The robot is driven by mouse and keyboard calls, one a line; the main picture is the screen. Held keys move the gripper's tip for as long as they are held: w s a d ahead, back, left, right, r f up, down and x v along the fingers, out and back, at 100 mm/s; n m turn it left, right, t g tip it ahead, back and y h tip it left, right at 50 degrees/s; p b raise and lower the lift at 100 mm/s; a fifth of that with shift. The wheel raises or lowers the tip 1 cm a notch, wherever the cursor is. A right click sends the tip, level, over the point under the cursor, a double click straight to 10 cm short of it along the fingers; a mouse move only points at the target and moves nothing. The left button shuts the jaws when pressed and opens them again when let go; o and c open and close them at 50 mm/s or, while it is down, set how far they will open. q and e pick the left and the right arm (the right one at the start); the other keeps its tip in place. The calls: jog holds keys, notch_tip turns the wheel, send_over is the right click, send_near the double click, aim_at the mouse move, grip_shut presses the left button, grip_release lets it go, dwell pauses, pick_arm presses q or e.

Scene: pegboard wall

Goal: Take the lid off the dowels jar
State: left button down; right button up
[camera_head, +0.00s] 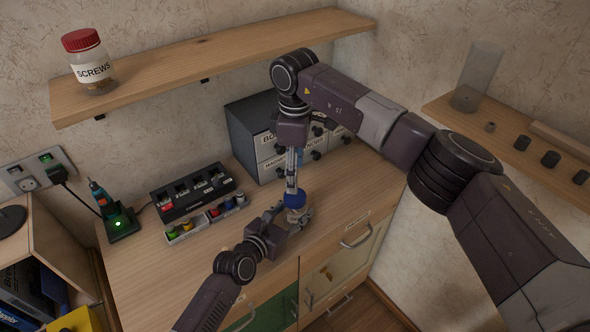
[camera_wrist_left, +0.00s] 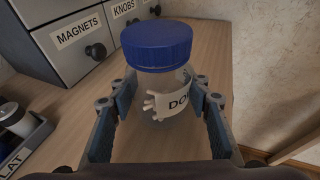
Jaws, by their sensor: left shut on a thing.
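The dowels jar is a clear jar with a white label, of which "DO" is readable in the left wrist view (camera_wrist_left: 178,103). Its blue lid (camera_wrist_left: 156,46) sits at the top of the jar and also shows in the head view (camera_head: 295,199). My left gripper (camera_head: 293,220) is shut on the jar body, with a finger on each side below the lid. My right gripper (camera_head: 292,190) points down from above, its fingertips close over the lid in the head view. Whether they touch it, and how far apart they are, I cannot tell.
A grey drawer cabinet (camera_head: 250,130) stands behind the jar. A black organizer (camera_head: 194,192) with small bins lies to the left, near a charging screwdriver (camera_head: 101,199). A screws jar (camera_head: 91,66) stands on the upper shelf. The counter's left front is clear.

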aim_at(295, 197)
notch_tip(295, 197, down, 8)
jog(key=shift+r, duration=0.1)
dwell(0.4)
